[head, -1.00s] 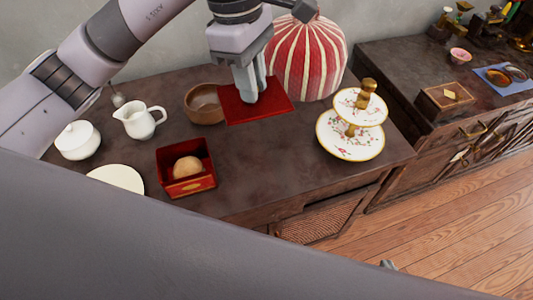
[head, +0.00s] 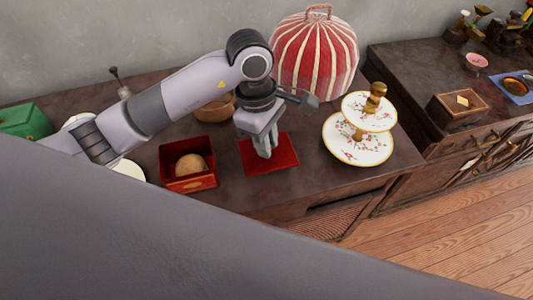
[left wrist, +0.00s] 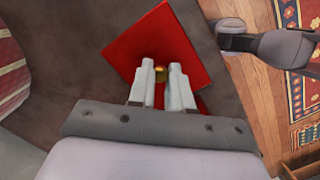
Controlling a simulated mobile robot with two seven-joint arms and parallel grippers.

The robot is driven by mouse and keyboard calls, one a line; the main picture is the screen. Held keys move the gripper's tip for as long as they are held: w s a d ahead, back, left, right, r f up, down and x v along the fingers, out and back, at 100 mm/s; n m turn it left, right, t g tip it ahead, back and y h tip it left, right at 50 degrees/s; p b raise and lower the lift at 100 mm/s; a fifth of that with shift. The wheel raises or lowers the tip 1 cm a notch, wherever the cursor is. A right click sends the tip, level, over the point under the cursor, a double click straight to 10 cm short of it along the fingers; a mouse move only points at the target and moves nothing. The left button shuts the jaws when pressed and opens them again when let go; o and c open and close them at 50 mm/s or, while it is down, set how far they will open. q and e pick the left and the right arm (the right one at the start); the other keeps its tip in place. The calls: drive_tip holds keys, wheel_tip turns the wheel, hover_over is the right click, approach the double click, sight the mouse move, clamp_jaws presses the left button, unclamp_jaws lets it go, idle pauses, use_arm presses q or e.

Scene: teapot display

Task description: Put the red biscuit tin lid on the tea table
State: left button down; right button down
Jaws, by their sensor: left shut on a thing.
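The red biscuit tin lid (head: 284,152) is a flat red square over the tea table (head: 312,172), between the open red tin and the tiered stand. My left gripper (head: 267,152) points down at the lid's middle. In the left wrist view, the lid (left wrist: 185,35) lies under the fingers, and my left gripper (left wrist: 160,70) is shut on its small gold knob (left wrist: 160,73). The lid looks level and very low; I cannot tell whether it touches the table. The red tin (head: 190,183) stands open left of the lid with a round biscuit inside.
A two-tier plate stand (head: 358,151) is close on the right. A striped red tea cosy (head: 315,60) and a wooden bowl (head: 214,110) stand behind. A green box (head: 28,121) is at far left. Bare tabletop lies around the lid; the front edge is near.

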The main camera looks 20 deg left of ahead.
use_arm(q)
wheel_tip(320, 180, down, 5)
drive_tip(key=shift+f, duration=0.1)
idle(0.3)
drive_tip(key=shift+f, duration=0.2)
drive_tip(key=c, duration=1.1)
unclamp_jaws()
drive_tip(key=shift+r, duration=0.1)
drive_tip(key=shift+o, duration=0.2)
